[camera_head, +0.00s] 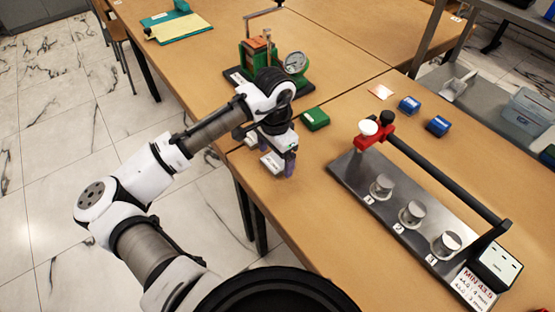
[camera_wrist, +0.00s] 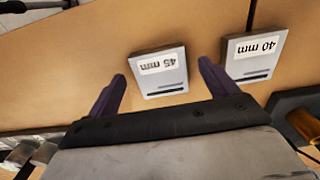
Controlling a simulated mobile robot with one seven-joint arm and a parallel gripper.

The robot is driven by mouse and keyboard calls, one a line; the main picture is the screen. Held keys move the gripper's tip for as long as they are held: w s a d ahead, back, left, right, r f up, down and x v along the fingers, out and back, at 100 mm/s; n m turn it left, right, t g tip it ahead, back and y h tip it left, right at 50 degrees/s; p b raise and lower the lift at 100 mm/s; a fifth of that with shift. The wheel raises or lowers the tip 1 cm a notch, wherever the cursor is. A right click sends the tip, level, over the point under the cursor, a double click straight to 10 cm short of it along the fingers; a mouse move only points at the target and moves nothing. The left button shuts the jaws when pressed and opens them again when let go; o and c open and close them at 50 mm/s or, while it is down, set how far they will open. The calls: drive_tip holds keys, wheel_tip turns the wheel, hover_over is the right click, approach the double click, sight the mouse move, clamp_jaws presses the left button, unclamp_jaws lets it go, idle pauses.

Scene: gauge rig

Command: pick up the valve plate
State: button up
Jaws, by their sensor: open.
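Nothing in view is labelled as a valve plate. Two small grey plates with white labels lie flat on the wooden table. The one marked 45 mm (camera_wrist: 160,72) is between my finger lines in the wrist view, and it also shows in the head view (camera_head: 272,162). The one marked 40 mm (camera_wrist: 254,55) lies to its right in the wrist view, just outside the right finger. My gripper (camera_wrist: 162,76) is open, its purple fingers apart on either side of the 45 mm plate, holding nothing. In the head view my wrist hides part of the table around the plates.
A green rig with a dial gauge (camera_head: 296,63) stands behind my wrist. A green box (camera_head: 314,119) sits to the right. A long grey fixture (camera_head: 352,182) with several metal discs and a black bar fills the right side. Blue boxes (camera_head: 409,104) lie behind it. The table's front edge is close.

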sight(275, 162)
drive_tip(key=shift+f, duration=0.45)
drive_tip(key=shift+c, duration=0.3)
drive_tip(key=c, duration=1.1)
drive_tip(key=shift+r, duration=0.15)
wheel_tip(275, 162, up, 20)
